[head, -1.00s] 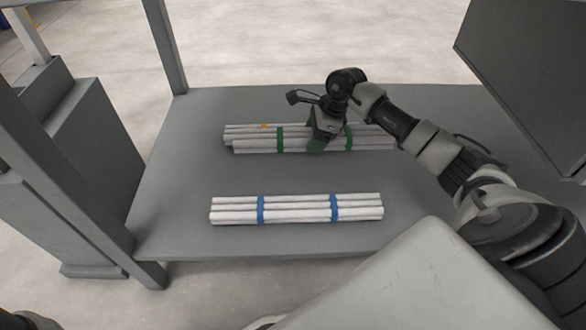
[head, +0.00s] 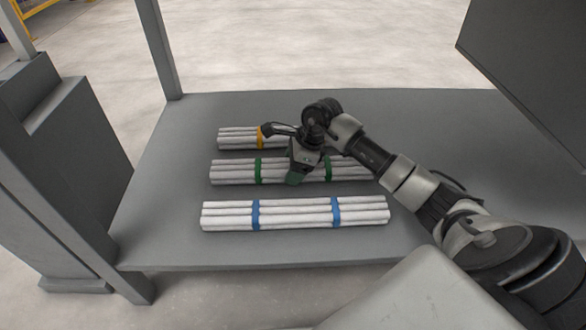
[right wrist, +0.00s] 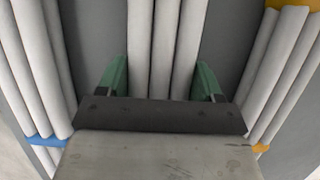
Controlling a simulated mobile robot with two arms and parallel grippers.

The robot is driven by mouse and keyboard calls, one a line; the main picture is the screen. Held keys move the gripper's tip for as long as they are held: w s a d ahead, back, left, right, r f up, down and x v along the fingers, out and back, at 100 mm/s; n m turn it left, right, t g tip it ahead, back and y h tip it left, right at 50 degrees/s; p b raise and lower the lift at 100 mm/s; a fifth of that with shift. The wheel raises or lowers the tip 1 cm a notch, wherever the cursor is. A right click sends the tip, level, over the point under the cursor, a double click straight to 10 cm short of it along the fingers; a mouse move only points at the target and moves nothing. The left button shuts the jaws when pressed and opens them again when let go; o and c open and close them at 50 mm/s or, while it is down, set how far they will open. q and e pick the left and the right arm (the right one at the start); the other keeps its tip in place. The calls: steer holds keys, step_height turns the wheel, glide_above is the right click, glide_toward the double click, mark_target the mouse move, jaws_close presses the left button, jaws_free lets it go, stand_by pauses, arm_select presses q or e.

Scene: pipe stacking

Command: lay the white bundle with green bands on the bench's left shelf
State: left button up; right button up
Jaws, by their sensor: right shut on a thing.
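The white bundle with green bands (head: 228,172) lies crosswise between two other bundles, over the grey bench shelf (head: 160,215). My right gripper (head: 299,178) is over its middle, between the two green bands, and is shut on it. In the right wrist view the white pipes of this bundle (right wrist: 165,45) run between the two green fingers of the gripper (right wrist: 161,82). The bundle looks level and low; I cannot tell whether it touches the shelf. My left gripper is not in view.
A white bundle with blue bands (head: 295,214) lies in front. One with orange bands (head: 237,138) lies behind, partly hidden by my gripper. A grey post (head: 158,50) stands at the shelf's back left corner. A dark panel (head: 525,70) hangs at the right.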

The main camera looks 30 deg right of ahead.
steer(key=o, duration=1.1)
steer(key=shift+o, duration=0.2)
steer(key=p+v, duration=0.7)
steer(key=v, duration=0.4)
steer(key=shift+r, duration=0.25)
steer(key=shift+s+d+r, duration=0.15)
steer(key=shift+r, duration=0.05)
